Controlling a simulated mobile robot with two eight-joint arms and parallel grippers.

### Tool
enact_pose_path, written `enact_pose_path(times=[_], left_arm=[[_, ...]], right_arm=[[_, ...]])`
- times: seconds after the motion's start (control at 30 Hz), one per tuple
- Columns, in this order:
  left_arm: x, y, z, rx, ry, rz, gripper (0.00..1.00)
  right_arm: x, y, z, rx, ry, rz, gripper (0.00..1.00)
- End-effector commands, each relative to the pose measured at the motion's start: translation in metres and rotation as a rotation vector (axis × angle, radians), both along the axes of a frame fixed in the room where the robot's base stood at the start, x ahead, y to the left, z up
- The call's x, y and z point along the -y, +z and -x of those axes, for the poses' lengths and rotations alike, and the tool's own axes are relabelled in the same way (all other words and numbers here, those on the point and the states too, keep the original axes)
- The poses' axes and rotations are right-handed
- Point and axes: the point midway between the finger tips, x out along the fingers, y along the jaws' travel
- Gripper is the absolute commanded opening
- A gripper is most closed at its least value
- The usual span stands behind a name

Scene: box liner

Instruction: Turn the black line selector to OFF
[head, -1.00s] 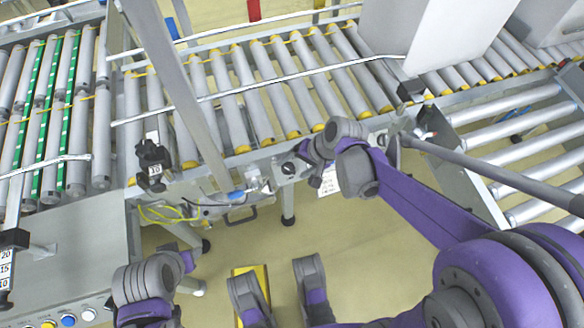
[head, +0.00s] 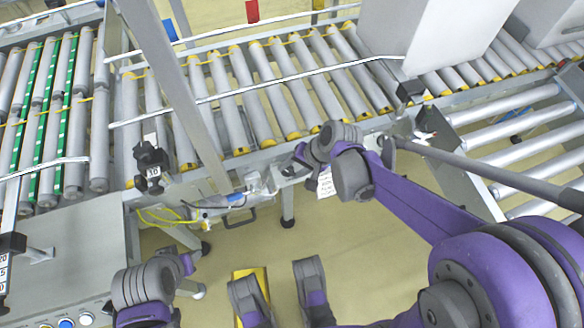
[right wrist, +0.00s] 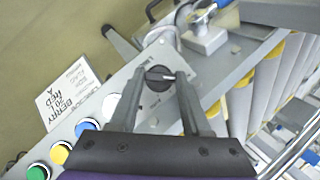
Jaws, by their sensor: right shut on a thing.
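The black line selector (right wrist: 160,78) is a round knob with a pale pointer mark on a light grey panel. In the right wrist view it sits between the two fingers of my right gripper (right wrist: 158,86), which is shut on it. The mark points to the right in that view; the small lettering around the knob is not clearly readable. In the head view my right gripper (head: 306,164) is at the conveyor's front edge and covers the knob. My left gripper (head: 188,263) is low at the left, away from the panel; its fingers are unclear.
White, blue, yellow and green buttons (right wrist: 61,153) line the panel beside the selector. A lettered white card (right wrist: 76,92) lies next to them. Roller conveyors (head: 250,95) run behind, and a grey post (head: 178,85) rises at left. Open floor (head: 390,270) lies in front.

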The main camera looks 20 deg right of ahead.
Motion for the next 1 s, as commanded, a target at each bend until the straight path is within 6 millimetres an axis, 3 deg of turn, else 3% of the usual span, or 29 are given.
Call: enact_pose_path(times=[0.37,1.0], left_arm=[[0.0,-0.001,0.0,0.0,0.0,0.0,0.5],[0.0,-0.014,-0.002,-0.003,0.0,0.0,0.5]], right_arm=[[0.002,-0.001,0.0,-0.002,-0.083,-0.071,0.0],[0.004,-0.005,0.004,-0.012,-0.46,-0.403,0.0]])
